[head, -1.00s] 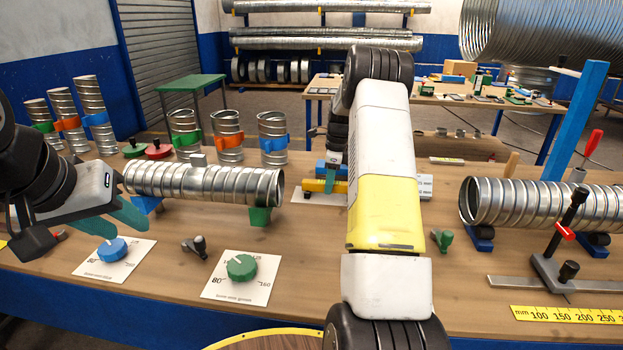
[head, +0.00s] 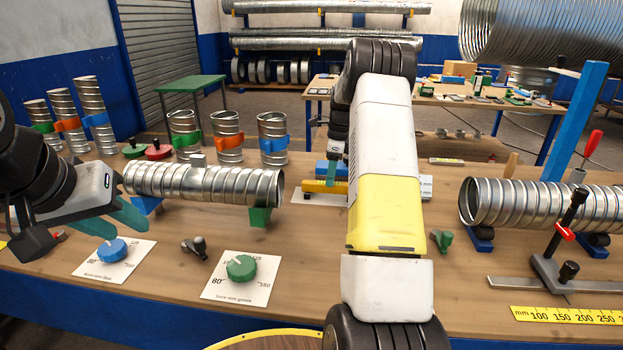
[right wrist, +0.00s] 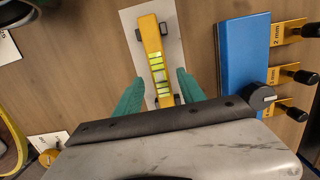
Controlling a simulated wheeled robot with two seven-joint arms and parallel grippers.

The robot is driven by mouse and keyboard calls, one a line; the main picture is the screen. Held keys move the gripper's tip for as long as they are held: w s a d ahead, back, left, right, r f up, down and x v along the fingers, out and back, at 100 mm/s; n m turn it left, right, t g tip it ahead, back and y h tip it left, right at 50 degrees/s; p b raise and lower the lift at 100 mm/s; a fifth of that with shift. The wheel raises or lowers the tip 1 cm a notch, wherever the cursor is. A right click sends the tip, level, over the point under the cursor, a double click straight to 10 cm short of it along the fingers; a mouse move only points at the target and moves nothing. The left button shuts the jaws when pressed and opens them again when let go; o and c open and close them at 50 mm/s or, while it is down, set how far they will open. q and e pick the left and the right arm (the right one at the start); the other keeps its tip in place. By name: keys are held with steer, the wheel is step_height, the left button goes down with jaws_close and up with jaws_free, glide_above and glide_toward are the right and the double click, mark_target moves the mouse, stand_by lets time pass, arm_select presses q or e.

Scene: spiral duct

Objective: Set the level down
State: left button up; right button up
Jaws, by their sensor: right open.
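The yellow level (right wrist: 151,45) lies on a white sheet (right wrist: 128,22) on the bench, its greenish vials facing up in the right wrist view. In the head view the level (head: 314,187) shows left of my right forearm, which hides part of it. My right gripper (right wrist: 160,86) is open, its teal fingers apart on either side of the level's near part. It also shows in the head view (head: 331,173), small and partly hidden. My left gripper (head: 112,218) is open and empty over the bench's left part, near the blue dial (head: 112,251).
A blue block with gauges marked in mm (right wrist: 243,65) stands close to the right of my right gripper. A long spiral duct (head: 215,184) rests on supports at the left. Another duct (head: 540,205) and a clamp stand (head: 560,270) are at the right.

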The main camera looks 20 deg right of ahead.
step_height(320, 180, up, 8)
steer(key=s+a+r+n+t, duration=0.3)
steer(key=s+a+r+n, duration=0.75)
steer(key=s+r, duration=0.35)
steer(key=s+a+f+n+t, duration=0.1)
steer(key=s+a+n, duration=0.2)
steer(key=s, duration=0.4)
steer(key=s+a+f+n, duration=0.1)
steer(key=s+a+n, duration=0.2)
steer(key=s+n, duration=0.3)
steer(key=s+a+f+n+t+y, duration=0.1)
steer(key=s+a+n, duration=0.2)
steer(key=s, duration=0.5)
steer(key=shift+s+f+n+t, duration=0.3)
steer(key=shift+f+n, duration=0.1)
steer(key=shift+n, duration=0.25)
